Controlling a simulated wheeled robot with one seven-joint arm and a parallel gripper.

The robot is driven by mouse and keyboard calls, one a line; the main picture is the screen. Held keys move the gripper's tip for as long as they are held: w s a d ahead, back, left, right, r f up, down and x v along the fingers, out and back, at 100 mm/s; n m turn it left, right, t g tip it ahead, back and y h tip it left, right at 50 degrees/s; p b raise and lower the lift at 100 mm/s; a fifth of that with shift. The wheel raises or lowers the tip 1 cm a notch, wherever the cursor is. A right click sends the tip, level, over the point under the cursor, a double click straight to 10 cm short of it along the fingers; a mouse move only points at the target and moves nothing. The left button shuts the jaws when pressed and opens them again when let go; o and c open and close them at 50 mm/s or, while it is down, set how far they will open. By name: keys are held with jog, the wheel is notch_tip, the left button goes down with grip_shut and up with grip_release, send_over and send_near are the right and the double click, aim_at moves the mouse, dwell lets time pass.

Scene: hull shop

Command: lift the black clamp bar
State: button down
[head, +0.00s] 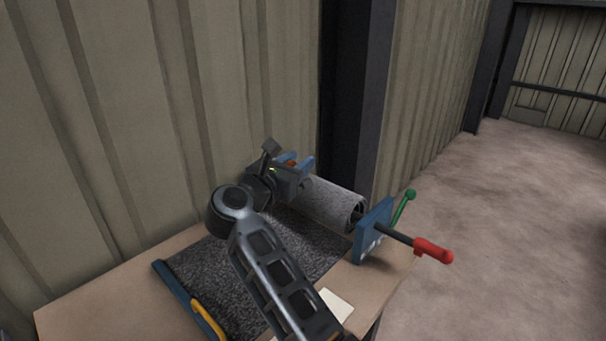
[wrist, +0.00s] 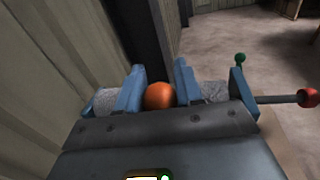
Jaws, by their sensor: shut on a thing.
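The black clamp bar (head: 395,235) sticks out through a blue plate (head: 372,230) and ends in a red grip (head: 432,250). In the wrist view the bar (wrist: 278,99) runs out to the right to the red grip (wrist: 308,98). My gripper (head: 293,163) is at the far left end of the grey roll. Its blue fingers (wrist: 158,85) are closed about an orange rounded knob (wrist: 159,96). Whether the knob belongs to the bar cannot be told; the bar's inner length is hidden.
A grey speckled roll (head: 330,200) lies beside the blue plate on the bench (head: 85,300). A green-knobbed lever (head: 405,203) rises by the plate. A dark mat (head: 215,270), a blue tool with a yellow handle (head: 207,318) and a pale card (head: 338,305) lie nearer. A ribbed wall (head: 150,120) stands close behind.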

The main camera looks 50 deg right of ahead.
jog(key=shift+w+a, duration=0.1)
jog(key=shift+w, duration=0.15)
jog(key=c, duration=0.8)
grip_release()
jog(key=shift+f, duration=0.15)
jog(key=b+v, duration=0.2)
jog(key=v, duration=0.5)
jog(key=shift+s+a, duration=0.1)
jog(key=shift+a, duration=0.25)
